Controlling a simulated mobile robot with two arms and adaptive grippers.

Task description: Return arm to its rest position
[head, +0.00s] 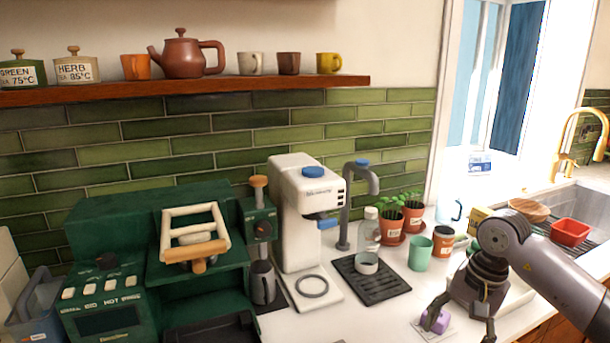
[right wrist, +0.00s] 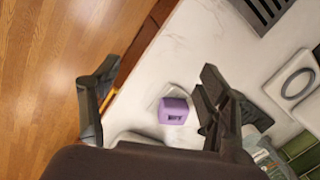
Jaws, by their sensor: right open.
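My right arm comes in from the right in the head view, and its gripper (head: 460,322) points down over the front of the white counter. Its two fingers are spread apart with nothing between the tips. In the right wrist view the open gripper (right wrist: 155,85) also shows both fingers wide apart. A small purple block (right wrist: 173,110) with dark lettering sits on a pale square on the counter, beyond the fingers and not held. In the head view the purple block (head: 436,320) is partly hidden by a finger. My left gripper is not in view.
A green mug (head: 420,253), potted plants (head: 390,233) and a black drip mat (head: 370,282) stand left of my arm. A white coffee machine (head: 305,215) is further left. The sink with a red container (head: 570,232) is at right. A wooden floor (right wrist: 50,60) lies beyond the counter edge.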

